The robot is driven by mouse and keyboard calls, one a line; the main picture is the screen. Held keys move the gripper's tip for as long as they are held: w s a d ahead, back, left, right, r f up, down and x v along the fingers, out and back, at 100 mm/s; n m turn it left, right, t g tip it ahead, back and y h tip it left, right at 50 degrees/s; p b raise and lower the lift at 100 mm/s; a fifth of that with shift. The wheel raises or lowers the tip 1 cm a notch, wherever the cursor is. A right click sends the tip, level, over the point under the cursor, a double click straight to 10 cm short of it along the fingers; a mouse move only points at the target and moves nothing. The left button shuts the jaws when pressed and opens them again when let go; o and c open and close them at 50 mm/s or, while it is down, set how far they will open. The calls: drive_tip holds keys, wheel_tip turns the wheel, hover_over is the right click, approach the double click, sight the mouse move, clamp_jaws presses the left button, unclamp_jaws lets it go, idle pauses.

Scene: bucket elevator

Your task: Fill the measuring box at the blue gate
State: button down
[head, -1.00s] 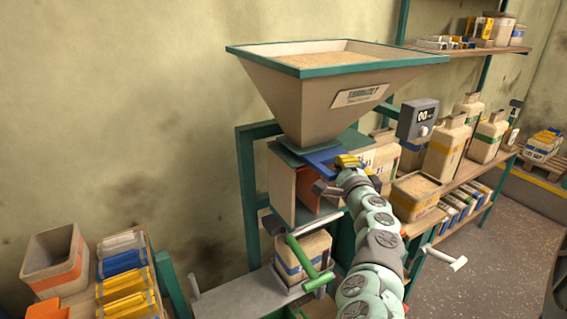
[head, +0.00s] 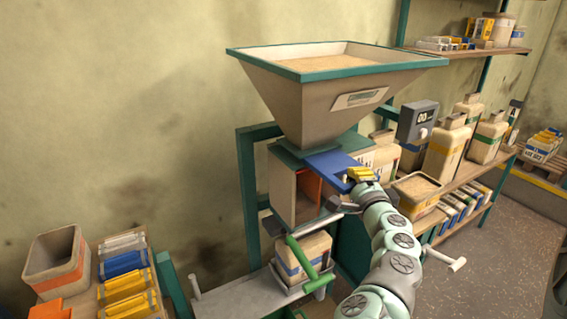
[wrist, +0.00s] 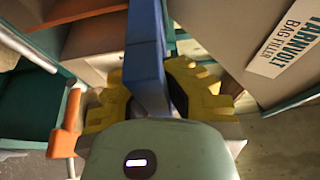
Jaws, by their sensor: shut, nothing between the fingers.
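The hopper (head: 335,85) is topped with grain. Under its outlet, the flat blue gate (head: 332,163) sticks out to the right. The beige measuring box (head: 283,190) sits below it, with an orange panel at its open side; its contents are hidden. My gripper (head: 362,174), with yellow fingers, is shut at the gate's outer right end. In the wrist view, the blue gate part (wrist: 148,60) runs down between the yellow fingers of my gripper (wrist: 155,88); I cannot tell whether they touch it.
A green lever (head: 308,262) stands in front of a bag (head: 292,268) on the tray below. Shelves with containers (head: 447,145) line the right side. A bench with an open bin (head: 52,262) is at lower left.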

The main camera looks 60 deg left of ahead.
drive_tip(key=c, duration=1)
unclamp_jaws()
drive_tip(key=shift+w, duration=0.1)
drive_tip(key=shift+o, duration=0.2)
drive_tip(key=shift+d, duration=0.1)
drive_tip(key=v, duration=1.2)
